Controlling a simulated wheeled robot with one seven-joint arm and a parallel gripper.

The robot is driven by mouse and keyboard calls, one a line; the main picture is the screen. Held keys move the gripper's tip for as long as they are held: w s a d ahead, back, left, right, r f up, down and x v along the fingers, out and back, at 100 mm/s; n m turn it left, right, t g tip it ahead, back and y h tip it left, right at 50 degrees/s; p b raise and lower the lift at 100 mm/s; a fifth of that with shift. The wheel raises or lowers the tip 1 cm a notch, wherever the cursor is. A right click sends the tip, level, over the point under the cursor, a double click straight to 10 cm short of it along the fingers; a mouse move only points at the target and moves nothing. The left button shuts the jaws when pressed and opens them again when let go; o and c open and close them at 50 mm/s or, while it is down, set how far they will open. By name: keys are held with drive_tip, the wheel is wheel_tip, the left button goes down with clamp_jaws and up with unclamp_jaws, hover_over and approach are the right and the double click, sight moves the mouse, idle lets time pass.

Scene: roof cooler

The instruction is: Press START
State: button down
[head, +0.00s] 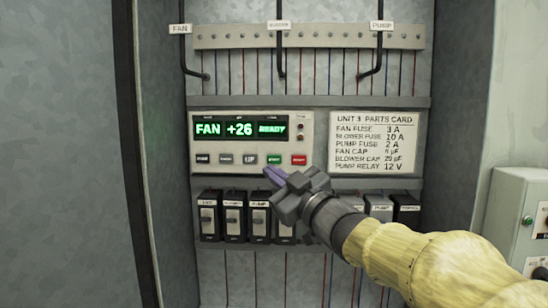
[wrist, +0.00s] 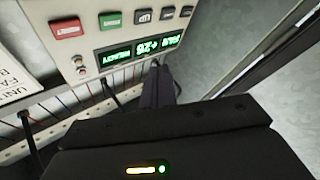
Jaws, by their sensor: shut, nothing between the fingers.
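The control panel (head: 251,134) has a lit display (head: 240,129) reading FAN, +26 and READY. The green START button (head: 274,159) is in the row below the display, just left of a red button (head: 299,160). The wrist view shows them upside down, with the green button (wrist: 110,20) and the red button (wrist: 67,28) at the top. My gripper (head: 269,171) is shut and empty, its tips just below the green button in the head view. The fingers also show in the wrist view (wrist: 158,78). I cannot tell the gap between the tips and the panel.
Grey and dark buttons (head: 227,159) sit left of START. A parts card (head: 377,145) is to the right. Black fuse modules (head: 234,216) stand below, partly behind my gripper. Cabinet side walls (head: 140,150) bound the space. A grey box (head: 520,222) is outside at right.

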sight(274, 160)
drive_tip(key=shift+w, duration=0.1)
drive_tip(key=shift+w+d+p, duration=0.15)
drive_tip(key=shift+w+p, duration=1.85)
drive_tip(key=shift+w, duration=2.35)
drive_tip(key=shift+w, duration=0.1)
drive_tip(key=shift+w, duration=0.3)
